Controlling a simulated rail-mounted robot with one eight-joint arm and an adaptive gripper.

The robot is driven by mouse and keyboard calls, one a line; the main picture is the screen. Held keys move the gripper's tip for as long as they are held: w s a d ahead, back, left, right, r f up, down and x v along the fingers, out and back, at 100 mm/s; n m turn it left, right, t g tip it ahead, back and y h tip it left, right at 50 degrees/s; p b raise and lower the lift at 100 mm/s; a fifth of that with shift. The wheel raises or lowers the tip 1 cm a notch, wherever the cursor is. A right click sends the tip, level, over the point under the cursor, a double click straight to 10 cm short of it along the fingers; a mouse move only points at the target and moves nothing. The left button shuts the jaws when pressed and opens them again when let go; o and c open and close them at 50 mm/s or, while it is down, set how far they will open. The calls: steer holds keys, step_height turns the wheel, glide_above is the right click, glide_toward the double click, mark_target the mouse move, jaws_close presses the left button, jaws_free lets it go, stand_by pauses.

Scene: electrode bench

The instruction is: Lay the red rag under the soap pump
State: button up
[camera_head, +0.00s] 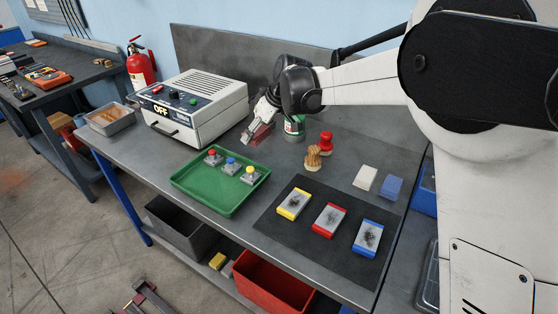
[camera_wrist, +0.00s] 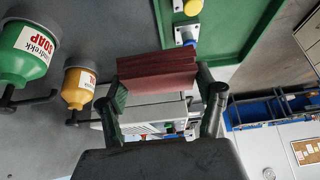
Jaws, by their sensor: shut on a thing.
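My gripper (camera_head: 264,117) is shut on the red rag (camera_head: 258,133), a dark red folded stack. In the wrist view the rag (camera_wrist: 157,78) spans between the two fingers of my gripper (camera_wrist: 160,88). The soap pump (camera_head: 294,128), with a green body and white label, stands on the bench just right of my gripper in the head view, partly hidden by my arm. In the wrist view the soap pump (camera_wrist: 27,52) is at the far left, apart from the rag. Whether the rag touches the bench is unclear.
A yellow oil pump (camera_wrist: 79,82) stands between the soap pump and the rag in the wrist view. A green tray (camera_head: 207,202) with several buttons lies in front. A white box marked OFF (camera_head: 205,105) stands left.

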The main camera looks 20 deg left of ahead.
steer(key=shift+f+b, duration=0.4)
steer(key=shift+f, duration=0.4)
glide_above(276, 150)
steer(key=d, duration=0.1)
step_height(276, 150, down, 7)
steer(key=shift+d+r+p, duration=0.1)
steer(key=shift+p, duration=0.35)
steer(key=shift+f, duration=2.05)
steer(key=shift+f, duration=0.2)
steer(key=o, duration=1.1)
steer(key=shift+r, duration=0.1)
steer(key=shift+r, duration=0.1)
